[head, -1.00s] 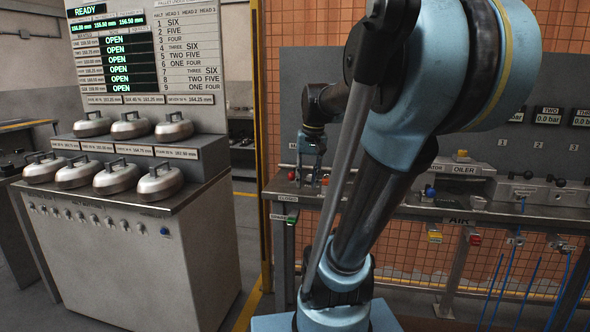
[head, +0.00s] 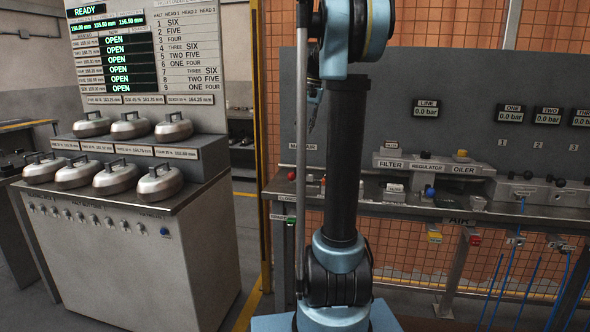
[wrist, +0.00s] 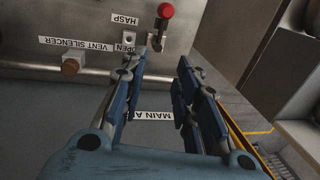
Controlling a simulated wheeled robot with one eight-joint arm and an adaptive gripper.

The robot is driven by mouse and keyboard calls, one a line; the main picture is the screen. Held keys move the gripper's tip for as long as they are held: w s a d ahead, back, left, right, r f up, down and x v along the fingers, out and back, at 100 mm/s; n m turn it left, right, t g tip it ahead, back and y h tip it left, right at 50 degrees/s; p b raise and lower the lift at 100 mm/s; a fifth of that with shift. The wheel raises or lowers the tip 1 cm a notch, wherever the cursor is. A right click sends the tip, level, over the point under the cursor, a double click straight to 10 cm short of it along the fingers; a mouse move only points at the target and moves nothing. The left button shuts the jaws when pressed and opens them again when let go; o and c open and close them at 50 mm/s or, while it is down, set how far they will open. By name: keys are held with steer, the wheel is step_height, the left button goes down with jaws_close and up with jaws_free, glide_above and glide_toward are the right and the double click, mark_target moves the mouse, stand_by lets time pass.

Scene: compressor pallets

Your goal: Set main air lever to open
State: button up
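The main air lever (wrist: 157,38) has a red ball knob and shows at the top of the wrist view, beside an upside-down OPEN label (wrist: 125,48). In the head view its red knob (head: 292,176) sits at the bench's left end. My gripper (wrist: 161,62) is open and empty, with its two blue fingers spread. In the wrist view the lever lies beyond the fingertips, near the left one, with no contact visible. A MAIN AIR label (wrist: 154,115) shows between the fingers, partly covered. In the head view my arm hides most of the gripper.
The filter, regulator and oiler row (head: 430,166) stands right along the bench. A control cabinet (head: 130,260) with several metal domes stands left, with a floor gap between.

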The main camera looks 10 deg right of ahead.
mark_target(295, 171)
steer(key=a+f, duration=0.1)
steer(key=f, duration=0.4)
steer(key=w+a+f, duration=0.1)
steer(key=f, duration=0.5)
steer(key=a+f, duration=0.1)
steer(key=f, duration=0.5)
steer(key=shift+w, duration=0.15)
jaws_close()
